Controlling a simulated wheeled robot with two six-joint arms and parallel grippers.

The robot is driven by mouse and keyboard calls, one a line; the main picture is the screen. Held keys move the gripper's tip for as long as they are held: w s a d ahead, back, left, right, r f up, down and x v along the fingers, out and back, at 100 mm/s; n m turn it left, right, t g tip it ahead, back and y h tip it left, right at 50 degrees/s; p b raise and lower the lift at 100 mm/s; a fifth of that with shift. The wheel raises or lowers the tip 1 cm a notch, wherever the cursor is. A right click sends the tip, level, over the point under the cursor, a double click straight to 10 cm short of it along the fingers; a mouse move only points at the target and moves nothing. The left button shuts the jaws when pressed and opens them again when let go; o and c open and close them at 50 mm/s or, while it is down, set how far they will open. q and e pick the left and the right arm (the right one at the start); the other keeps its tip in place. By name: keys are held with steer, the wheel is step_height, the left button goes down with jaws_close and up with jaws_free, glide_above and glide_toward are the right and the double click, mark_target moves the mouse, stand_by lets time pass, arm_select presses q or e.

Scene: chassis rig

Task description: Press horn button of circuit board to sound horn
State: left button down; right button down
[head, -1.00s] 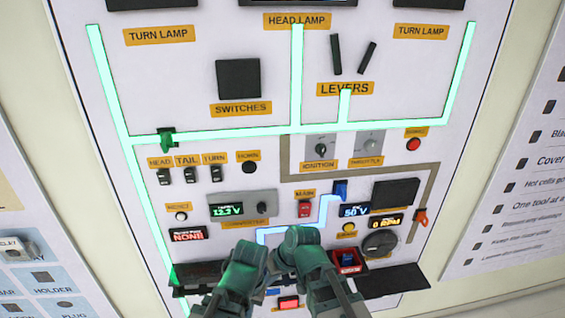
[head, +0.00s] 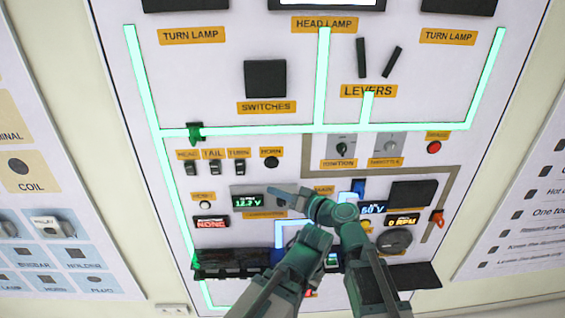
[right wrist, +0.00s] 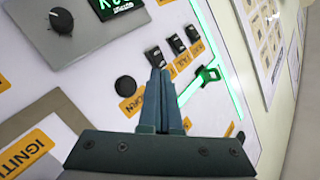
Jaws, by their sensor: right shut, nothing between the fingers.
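The horn button (head: 271,163) is a small round black button under the orange HORN label on the white circuit board (head: 220,85). In the right wrist view the horn button (right wrist: 125,86) lies just left of the fingertips, with the HORN label partly behind the fingers. My right gripper (head: 277,192) points left, below the button in the head view; its fingers (right wrist: 161,76) are shut with nothing between them. I see no contact with the button. My left gripper (head: 318,240) is low in the middle, and its jaws cannot be made out.
The HEAD, TAIL and TURN switches (head: 215,168) sit left of the button. The ignition knob (head: 342,149) is to the right. A voltage display (head: 247,201) is below, partly near my right gripper. Green lit lines (head: 325,80) run across the board.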

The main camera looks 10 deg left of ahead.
mark_target(267, 164)
steer(key=shift+w+r, duration=0.2)
steer(key=shift+r, duration=0.15)
steer(key=shift+w, duration=0.1)
steer(key=w+a, duration=0.2)
steer(key=w, duration=0.6)
steer(key=shift+w+a, duration=0.15)
steer(key=shift+a, duration=0.1)
stand_by(2.0)
steer(key=shift+w+a, duration=0.1)
steer(key=shift+w, duration=0.3)
steer(key=shift+w+a, duration=0.1)
steer(key=shift+w, duration=0.3)
stand_by(0.6)
steer(key=shift+s, duration=0.15)
steer(key=shift+s+d, duration=0.2)
steer(key=shift+s, duration=0.5)
